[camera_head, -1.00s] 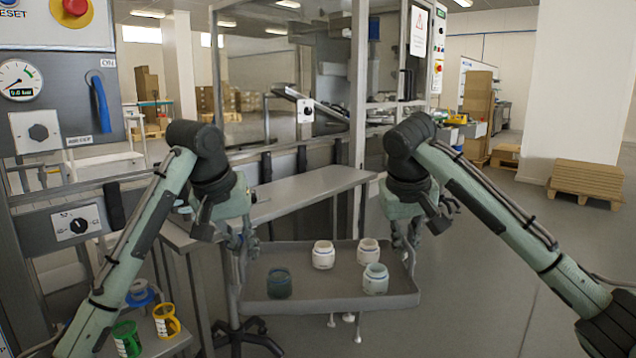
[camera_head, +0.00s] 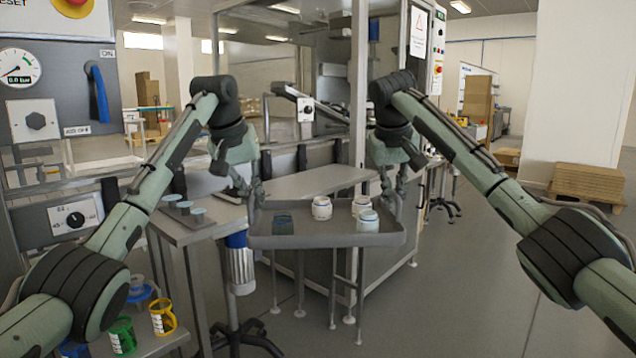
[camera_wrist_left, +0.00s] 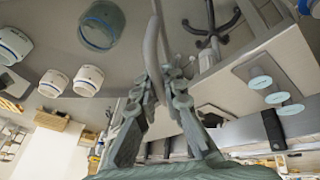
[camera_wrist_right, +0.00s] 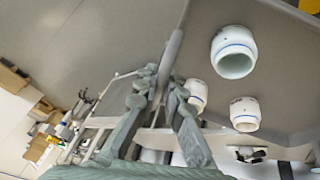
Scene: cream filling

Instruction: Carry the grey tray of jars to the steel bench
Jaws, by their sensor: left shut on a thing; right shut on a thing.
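The grey tray (camera_head: 325,241) is held up between my two grippers, roughly level, in front of the steel bench (camera_head: 312,181). In the head view its far edge overlaps the bench's near edge; I cannot tell whether they touch. Three white jars (camera_head: 321,208) (camera_head: 360,205) (camera_head: 368,222) and a dark green jar (camera_head: 283,224) stand upright in it. My left gripper (camera_head: 257,197) is shut on the tray's left handle, seen in the left wrist view (camera_wrist_left: 154,45). My right gripper (camera_head: 394,197) is shut on the right handle, seen in the right wrist view (camera_wrist_right: 172,55).
A side table (camera_head: 190,235) with small discs (camera_head: 180,204) stands left of the tray. Yellow (camera_head: 163,317) and green (camera_head: 122,337) cups are at lower left. A machine control panel (camera_head: 55,100) rises at the left. Floor at the right is open before a wooden pallet (camera_head: 588,182).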

